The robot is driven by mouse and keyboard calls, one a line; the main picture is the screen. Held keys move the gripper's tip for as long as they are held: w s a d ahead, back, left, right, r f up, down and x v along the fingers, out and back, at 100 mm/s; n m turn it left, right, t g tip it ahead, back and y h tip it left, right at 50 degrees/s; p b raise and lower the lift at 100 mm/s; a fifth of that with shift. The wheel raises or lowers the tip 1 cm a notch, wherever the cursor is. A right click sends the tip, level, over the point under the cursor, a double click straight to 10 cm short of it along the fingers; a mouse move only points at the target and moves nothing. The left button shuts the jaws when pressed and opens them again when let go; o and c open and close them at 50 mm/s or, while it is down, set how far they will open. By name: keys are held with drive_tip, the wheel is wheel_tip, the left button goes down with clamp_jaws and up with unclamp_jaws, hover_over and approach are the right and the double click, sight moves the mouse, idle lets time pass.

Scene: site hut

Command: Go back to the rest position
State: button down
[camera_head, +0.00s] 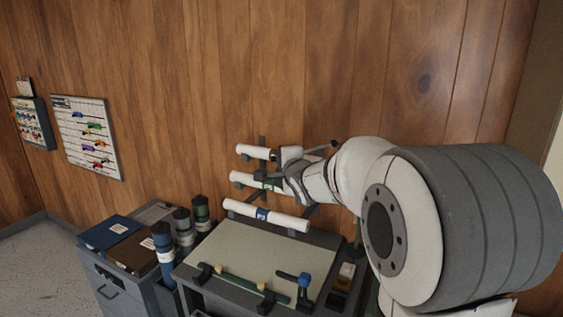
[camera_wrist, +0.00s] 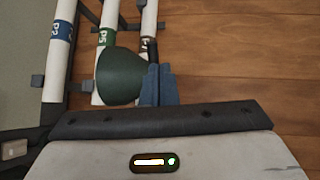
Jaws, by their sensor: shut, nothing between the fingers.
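My gripper (camera_head: 279,158) is shut and empty, in front of the wall rack at the right ends of the upper rolls. Its blue-grey fingers show close together in the wrist view (camera_wrist: 161,84). Three white rolls lie on the rack: the lowest with a blue band (camera_head: 262,215), the middle one with a green band (camera_head: 244,181) and the top one (camera_head: 252,152). In the wrist view the blue-banded roll (camera_wrist: 62,45) is marked P2 and the green-banded roll (camera_wrist: 106,38) P5. A dark green rounded shape (camera_wrist: 121,78) beside the fingers partly hides the green-banded roll; I cannot tell what it is.
Below the rack stands a drawing board (camera_head: 240,262) with a green bar and a blue-knobbed clamp (camera_head: 304,280) at its front edge. Capped tubes (camera_head: 163,248) stand left of it, beside a cabinet with folders (camera_head: 108,232). The wood wall is close behind my arm.

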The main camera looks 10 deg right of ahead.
drive_tip(key=s+f+n+g, duration=0.4)
drive_tip(key=s+f+n, duration=0.1)
drive_tip(key=s, duration=0.7)
drive_tip(key=s+a+f+n+g+b, duration=0.1)
drive_tip(key=s+f+n+g, duration=0.3)
drive_tip(key=s, duration=0.8)
drive_tip(key=s+f+n+g+h, duration=0.1)
drive_tip(key=s+f+n+g, duration=0.3)
drive_tip(key=s, duration=0.9)
wheel_tip(320, 180, down, 4)
drive_tip(key=n, duration=0.4)
drive_tip(key=shift+a+g+b, duration=0.3)
drive_tip(key=shift+b, duration=0.05)
drive_tip(key=shift+w+r, duration=0.1)
